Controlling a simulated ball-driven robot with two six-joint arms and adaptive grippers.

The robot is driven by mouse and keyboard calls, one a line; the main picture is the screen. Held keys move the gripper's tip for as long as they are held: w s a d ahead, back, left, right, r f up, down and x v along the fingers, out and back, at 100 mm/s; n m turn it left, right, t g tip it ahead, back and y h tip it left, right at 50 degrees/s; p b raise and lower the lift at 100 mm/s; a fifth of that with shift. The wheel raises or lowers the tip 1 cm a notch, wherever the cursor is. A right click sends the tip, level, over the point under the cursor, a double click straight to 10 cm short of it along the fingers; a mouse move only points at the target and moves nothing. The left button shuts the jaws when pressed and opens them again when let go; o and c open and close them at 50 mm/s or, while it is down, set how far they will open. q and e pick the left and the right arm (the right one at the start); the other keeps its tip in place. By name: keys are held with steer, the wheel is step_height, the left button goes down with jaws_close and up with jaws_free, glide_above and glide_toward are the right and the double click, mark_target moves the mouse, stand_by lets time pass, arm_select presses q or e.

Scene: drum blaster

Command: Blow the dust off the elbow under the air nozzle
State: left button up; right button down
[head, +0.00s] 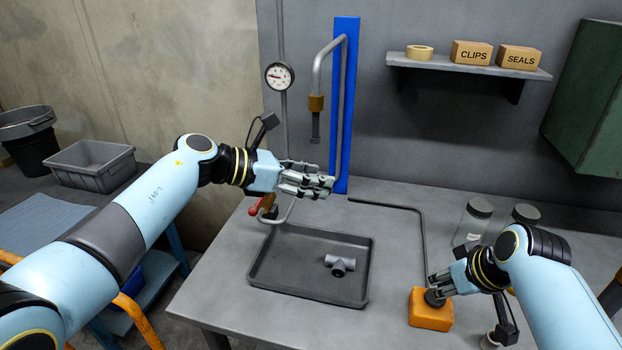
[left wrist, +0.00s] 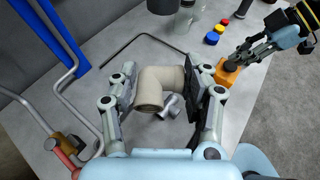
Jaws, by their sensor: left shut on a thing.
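My left gripper (head: 316,182) is below the air nozzle (head: 316,132), which hangs from a bent grey pipe with a brass fitting. A gap shows between the nozzle tip and the hand. In the left wrist view, the left gripper is shut on the elbow (left wrist: 158,86), a dull beige bent pipe piece with one open end toward the camera. The elbow is hidden by the fingers in the head view. My right gripper (head: 440,288) is at the black button on an orange box (head: 430,314); whether its fingers are open or shut is unclear.
A dark tray (head: 283,287) below the left hand holds a grey tee fitting (head: 340,265). A red-handled valve (head: 256,207) stands behind the tray. A thin pipe (head: 423,235) runs to the orange box. Glass jars (head: 474,222) stand at the right, and a gauge (head: 279,76) hangs behind.

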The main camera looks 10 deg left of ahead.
steer(key=shift+f, duration=1.1)
stand_by(1.4)
steer(key=shift+r, duration=0.1)
stand_by(1.9)
steer(key=shift+r, duration=3.5)
